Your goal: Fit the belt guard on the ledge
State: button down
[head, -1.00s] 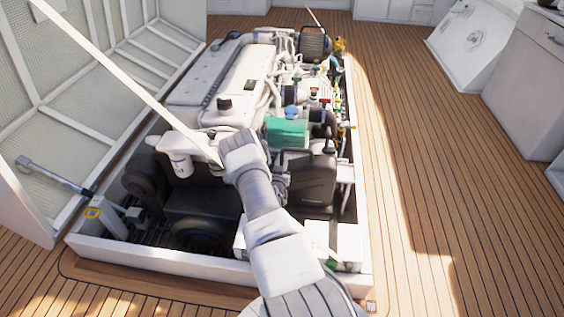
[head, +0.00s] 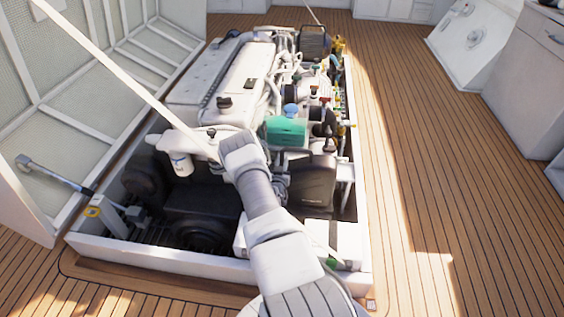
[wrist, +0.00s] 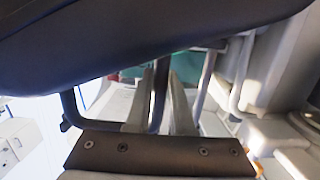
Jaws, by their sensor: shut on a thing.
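The belt guard appears to be the dark, rounded panel (head: 312,186) at the near right of the engine in the head view. In the wrist view its dark body (wrist: 150,50) seems to fill the top of the picture. My gripper (wrist: 162,85) is shut on a dark upright bar between its two pale fingers, apparently the guard's handle. In the head view my wrist covers the fingers. A dark strip with several bolts (wrist: 160,155) crosses the bottom of the wrist view. I cannot make out the ledge clearly, nor tell whether the guard touches it.
The white engine (head: 240,85) fills the hatch, with a green part (head: 285,131) beside the guard. A white box (head: 337,240) sits in the near right corner, inside the white coaming (head: 150,260). The raised hatch lid (head: 70,110) stands left. Open deck lies right.

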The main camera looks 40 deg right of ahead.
jog(key=shift+r, duration=0.15)
jog(key=c, duration=0.7)
grip_release()
jog(key=shift+f, duration=0.2)
jog(key=p+v, duration=0.6)
jog(key=v, duration=1.1)
jog(key=shift+s, duration=0.2)
jog(key=shift+a+r, duration=0.15)
